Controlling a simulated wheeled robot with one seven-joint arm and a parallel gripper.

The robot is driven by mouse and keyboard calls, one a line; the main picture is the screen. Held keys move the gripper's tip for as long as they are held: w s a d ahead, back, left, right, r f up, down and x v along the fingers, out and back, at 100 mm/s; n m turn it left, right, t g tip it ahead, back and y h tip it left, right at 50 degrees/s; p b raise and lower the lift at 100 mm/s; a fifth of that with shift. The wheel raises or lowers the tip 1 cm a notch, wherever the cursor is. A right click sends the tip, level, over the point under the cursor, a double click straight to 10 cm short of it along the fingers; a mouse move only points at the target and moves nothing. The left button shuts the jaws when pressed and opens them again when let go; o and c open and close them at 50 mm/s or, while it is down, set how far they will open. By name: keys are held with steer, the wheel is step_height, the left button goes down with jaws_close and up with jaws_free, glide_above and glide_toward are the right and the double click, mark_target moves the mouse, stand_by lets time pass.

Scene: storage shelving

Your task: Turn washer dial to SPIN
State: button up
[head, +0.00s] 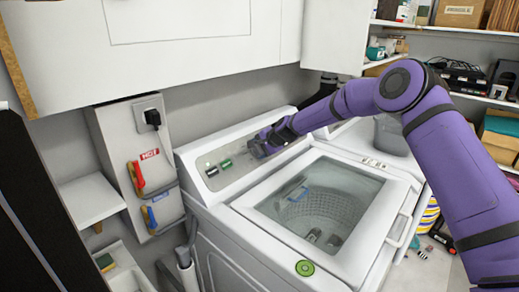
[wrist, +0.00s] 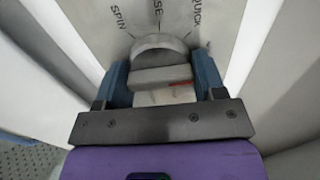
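The washer dial (wrist: 160,52) is a grey round knob in the wrist view, with a raised bar across its front. Printed labels fan out above it: SPIN (wrist: 118,18) at upper left, one ending in SE at the top, and QUICK at upper right. A small red mark shows near the bar's right end. My gripper (wrist: 163,82) has its blue fingers apart, one on each side of the bar. I cannot tell whether they touch it. In the head view my gripper (head: 266,146) is at the washer's (head: 203,204) control panel and hides this dial.
The washer's glass lid (head: 316,200) is below. A wall box with an outlet (head: 150,117) stands left. A white cabinet (head: 180,20) hangs above.

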steer(key=shift+c, duration=0.7)
steer(key=shift+n, duration=0.3)
steer(key=n, duration=1.1)
steer(key=shift+n, duration=0.4)
steer(key=n, duration=1.1)
steer(key=shift+n, duration=0.3)
